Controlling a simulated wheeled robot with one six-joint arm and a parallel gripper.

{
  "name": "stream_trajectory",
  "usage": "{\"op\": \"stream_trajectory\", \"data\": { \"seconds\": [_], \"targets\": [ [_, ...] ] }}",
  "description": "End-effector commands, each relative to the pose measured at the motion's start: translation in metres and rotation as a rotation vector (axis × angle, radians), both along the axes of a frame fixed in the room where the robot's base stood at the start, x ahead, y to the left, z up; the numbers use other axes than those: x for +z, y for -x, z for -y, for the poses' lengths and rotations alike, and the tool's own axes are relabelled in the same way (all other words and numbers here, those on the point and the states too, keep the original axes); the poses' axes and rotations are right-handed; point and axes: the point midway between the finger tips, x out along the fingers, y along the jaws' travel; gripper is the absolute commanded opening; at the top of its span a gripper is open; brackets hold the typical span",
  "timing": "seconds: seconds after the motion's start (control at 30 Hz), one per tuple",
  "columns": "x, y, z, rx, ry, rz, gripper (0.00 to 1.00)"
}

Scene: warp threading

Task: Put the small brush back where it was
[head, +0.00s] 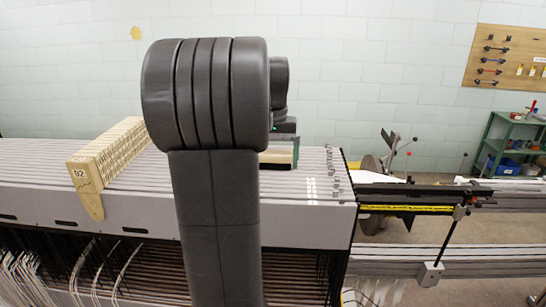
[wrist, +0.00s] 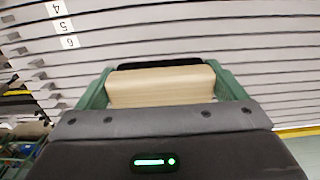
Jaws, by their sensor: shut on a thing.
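The small brush has a pale wooden back (wrist: 160,88) and a dark strip of bristles along its far side. It sits between the green fingers of my gripper (wrist: 160,68), which are shut on it. In the head view the brush (head: 277,157) shows just right of my arm, over the right part of the grey slatted top (head: 310,226). My arm hides part of the brush and most of my gripper (head: 284,150) there. I cannot tell whether the bristles touch the slats.
A row of wooden pieces marked 92 (head: 90,175) stands on the slats at left. White labels numbered 4, 5 and 6 (wrist: 67,27) mark the slats. Dark rails with a yellow strip (head: 420,208) extend right. A green shelf (head: 510,140) and tool board (head: 505,58) are far right.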

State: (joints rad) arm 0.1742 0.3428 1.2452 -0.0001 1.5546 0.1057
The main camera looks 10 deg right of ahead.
Motion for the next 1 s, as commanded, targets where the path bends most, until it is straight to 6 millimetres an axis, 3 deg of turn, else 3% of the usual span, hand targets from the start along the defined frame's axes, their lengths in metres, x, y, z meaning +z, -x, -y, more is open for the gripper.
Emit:
{"op": "stream_trajectory", "data": {
  "seconds": [0.13, 0.17, 0.2, 0.57, 1.0],
  "targets": [
    [-0.003, 0.0, 0.0, 0.0, 0.0, 0.0, 0.69],
    [-0.003, 0.0, 0.0, 0.0, 0.0, 0.0, 0.93],
    [-0.003, 0.0, 0.0, 0.0, 0.0, 0.0, 1.0],
    [0.007, -0.001, 0.0, 0.0, 0.001, 0.004, 1.0],
    [0.089, -0.001, 0.0, 0.0, 0.001, 0.004, 1.0]
  ]
}}
